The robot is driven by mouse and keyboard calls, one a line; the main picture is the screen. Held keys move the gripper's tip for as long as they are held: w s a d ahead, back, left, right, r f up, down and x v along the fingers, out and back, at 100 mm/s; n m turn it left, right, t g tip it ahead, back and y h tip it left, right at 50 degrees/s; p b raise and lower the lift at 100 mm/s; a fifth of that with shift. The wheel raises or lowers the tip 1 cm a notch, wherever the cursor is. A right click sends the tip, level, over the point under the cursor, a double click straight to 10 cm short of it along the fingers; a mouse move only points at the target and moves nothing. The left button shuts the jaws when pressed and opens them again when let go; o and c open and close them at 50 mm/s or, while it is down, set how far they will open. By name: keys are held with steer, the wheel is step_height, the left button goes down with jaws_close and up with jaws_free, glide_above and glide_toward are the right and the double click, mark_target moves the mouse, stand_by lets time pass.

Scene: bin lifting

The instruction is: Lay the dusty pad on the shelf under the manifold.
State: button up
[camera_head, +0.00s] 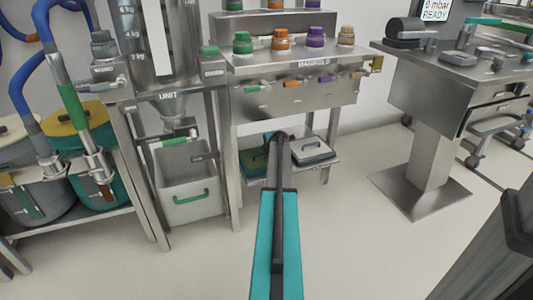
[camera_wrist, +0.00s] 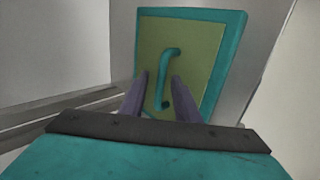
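The pad with a teal rim and a dull olive, dusty-looking face (camera_wrist: 205,62) fills the middle of the wrist view. A teal bar handle (camera_wrist: 160,83) stands on its face. In the head view the pad (camera_head: 252,162) is at the left part of the low shelf (camera_head: 325,163) under the manifold (camera_head: 300,92), partly hidden by my arm. My gripper (camera_wrist: 160,77) is open, its two fingers on either side of the handle with gaps visible. In the head view the fingers are hard to make out.
A white pad with a dark handle (camera_head: 312,150) lies right of it on the same shelf. A grey bin with a green handle (camera_head: 188,185) stands to the left, beside the manifold's leg. A pedestal table (camera_head: 425,130) stands right. The floor in front is clear.

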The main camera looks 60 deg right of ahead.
steer(key=p+v, duration=0.3)
steer(key=v, duration=0.9)
stand_by(0.9)
